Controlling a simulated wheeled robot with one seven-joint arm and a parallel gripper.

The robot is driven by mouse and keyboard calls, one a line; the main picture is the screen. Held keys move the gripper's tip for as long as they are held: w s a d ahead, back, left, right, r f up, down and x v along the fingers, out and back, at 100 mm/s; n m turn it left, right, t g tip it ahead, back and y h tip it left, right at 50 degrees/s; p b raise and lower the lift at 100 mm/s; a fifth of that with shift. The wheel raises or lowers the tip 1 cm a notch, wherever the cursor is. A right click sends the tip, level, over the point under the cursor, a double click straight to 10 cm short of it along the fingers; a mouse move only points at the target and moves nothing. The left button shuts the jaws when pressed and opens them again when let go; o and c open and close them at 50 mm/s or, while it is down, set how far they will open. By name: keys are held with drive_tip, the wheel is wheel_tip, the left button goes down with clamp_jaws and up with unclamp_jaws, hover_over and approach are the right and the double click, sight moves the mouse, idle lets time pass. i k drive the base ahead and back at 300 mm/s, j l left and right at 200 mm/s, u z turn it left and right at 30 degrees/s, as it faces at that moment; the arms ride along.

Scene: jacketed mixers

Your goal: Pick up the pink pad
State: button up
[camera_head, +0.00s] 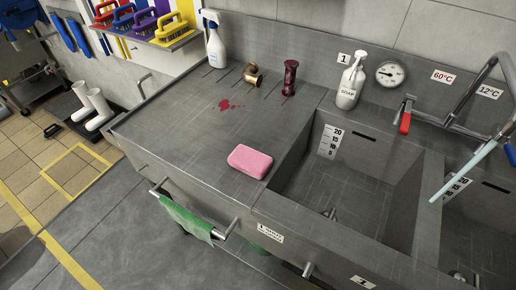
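The pink pad (250,160) lies flat on the grey metal counter (185,135), close to the left rim of the sink basin and near the counter's front edge. Its top is fully in view and nothing covers it. My gripper does not show in this view.
A sink basin (345,190) opens right of the pad. A spray bottle (215,45), a brass fitting (252,75), a dark red cylinder (290,78) and a soap bottle (351,85) stand behind. A red stain (230,105) marks the counter. A green cloth (188,219) hangs on the front rail.

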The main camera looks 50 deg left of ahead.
sight(256, 163)
drive_tip(key=u, duration=1.85)
drive_tip(key=i+j+u, duration=0.25)
drive_tip(key=j, duration=0.15)
drive_tip(key=i+j+u, duration=0.1)
drive_tip(key=j+u, duration=0.15)
drive_tip(key=j, duration=0.15)
